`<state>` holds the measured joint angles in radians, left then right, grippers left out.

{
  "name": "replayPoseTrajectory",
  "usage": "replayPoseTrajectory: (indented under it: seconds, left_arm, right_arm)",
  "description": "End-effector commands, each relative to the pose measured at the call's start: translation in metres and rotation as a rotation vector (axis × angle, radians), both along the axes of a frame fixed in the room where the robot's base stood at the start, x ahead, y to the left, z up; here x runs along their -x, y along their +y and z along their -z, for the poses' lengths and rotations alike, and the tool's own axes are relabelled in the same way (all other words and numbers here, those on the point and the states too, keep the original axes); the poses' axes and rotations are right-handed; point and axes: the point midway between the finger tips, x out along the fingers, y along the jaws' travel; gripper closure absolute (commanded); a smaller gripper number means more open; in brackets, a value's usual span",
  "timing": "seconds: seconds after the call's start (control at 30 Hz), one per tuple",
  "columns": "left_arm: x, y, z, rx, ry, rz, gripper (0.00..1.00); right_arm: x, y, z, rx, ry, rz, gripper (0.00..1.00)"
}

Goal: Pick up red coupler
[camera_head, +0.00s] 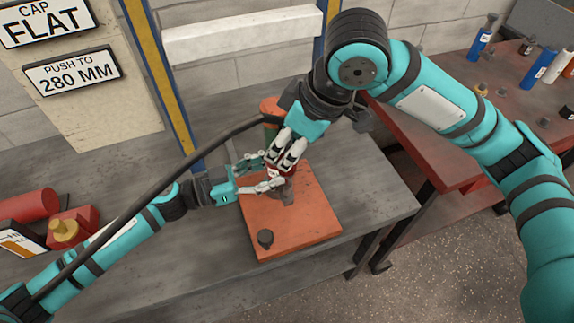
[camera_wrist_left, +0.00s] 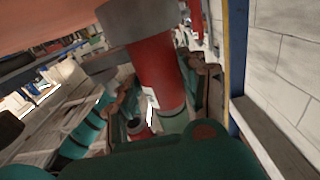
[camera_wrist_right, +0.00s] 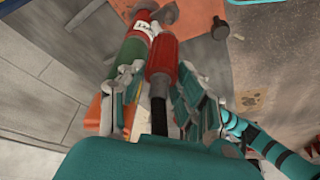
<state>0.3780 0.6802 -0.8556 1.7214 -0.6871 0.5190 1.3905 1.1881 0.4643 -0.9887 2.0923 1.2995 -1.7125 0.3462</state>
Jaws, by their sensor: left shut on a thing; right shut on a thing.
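The red coupler (camera_wrist_right: 162,62), with a black hose from its near end, is between the fingers of my right gripper (camera_wrist_right: 155,85), which is shut on it. My right gripper (camera_head: 287,153) reaches down from above in the head view. A red and green cylinder with a white label (camera_wrist_right: 129,56) stands beside the coupler; its red part and grey base show in the left wrist view (camera_wrist_left: 158,70). My left gripper (camera_head: 268,179) comes in from the left and is shut on this cylinder near its red part. The grippers partly hide the coupler and cylinder in the head view.
An orange board (camera_head: 310,225) lies on the grey bench (camera_head: 185,262), with a dark knob (camera_head: 265,238) near its front. The black hose (camera_head: 150,190) crosses over my left arm. A red table (camera_head: 440,150) with small items is at right.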

Motion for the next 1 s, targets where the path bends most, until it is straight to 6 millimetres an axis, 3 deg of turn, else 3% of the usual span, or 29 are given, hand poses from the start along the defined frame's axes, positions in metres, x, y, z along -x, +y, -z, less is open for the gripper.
replayPoseTrajectory:
  seconds: [0.03, 0.2, 0.5, 0.73, 1.0]
  left_arm:
    - [0.000, 0.000, 0.001, -0.002, 0.001, 0.000, 1.00]
    - [0.000, 0.000, 0.001, -0.002, 0.001, 0.000, 1.00]
    - [0.000, 0.000, 0.001, -0.002, 0.002, 0.000, 1.00]
    - [0.000, 0.000, 0.001, -0.002, 0.002, 0.000, 1.00]
    - [0.000, 0.000, 0.001, -0.002, 0.002, 0.001, 1.00]
  right_arm:
    - [-0.001, 0.001, -0.020, -0.004, -0.008, -0.001, 1.00]
    - [-0.001, 0.001, -0.080, -0.003, -0.008, 0.000, 1.00]
    - [0.000, 0.000, -0.163, -0.002, -0.001, 0.001, 1.00]
    - [0.000, 0.000, -0.195, -0.001, 0.000, 0.000, 1.00]
    - [0.000, 0.000, -0.203, 0.000, 0.002, -0.001, 1.00]
